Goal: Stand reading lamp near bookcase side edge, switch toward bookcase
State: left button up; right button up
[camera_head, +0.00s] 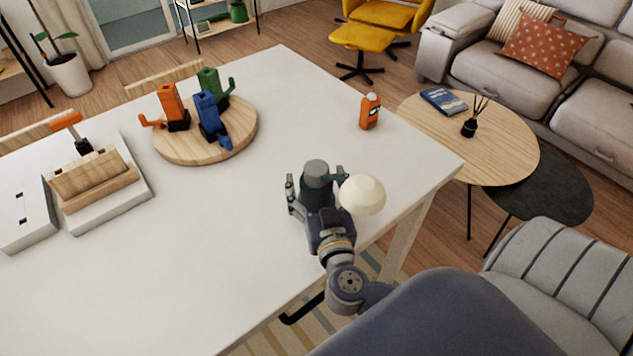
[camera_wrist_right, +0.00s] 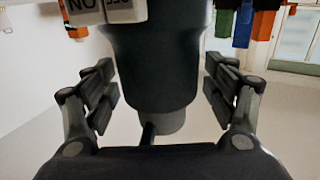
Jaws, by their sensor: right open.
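A dark grey cylinder (camera_head: 316,172) is at my right gripper (camera_head: 317,190), above the right part of the white table. A cream dome (camera_head: 362,195) shows just right of it; together they look like the reading lamp. In the right wrist view the dark cylinder (camera_wrist_right: 155,65) is between the open fingers of my right gripper (camera_wrist_right: 162,100). I cannot tell whether the fingers touch it. My left gripper is not in view.
The white table (camera_head: 230,240) is clear around my right gripper. A round wooden board (camera_head: 180,150) holds orange, blue and green figures. An orange bottle-like object (camera_head: 370,112) stands at the far right edge. Pale wooden pieces on a white base (camera_head: 115,205) lie left. An open shelf (camera_head: 205,28) stands behind.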

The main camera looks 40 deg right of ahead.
jog(key=shift+r, duration=0.15)
jog(key=b+v, duration=0.2)
jog(key=v, duration=1)
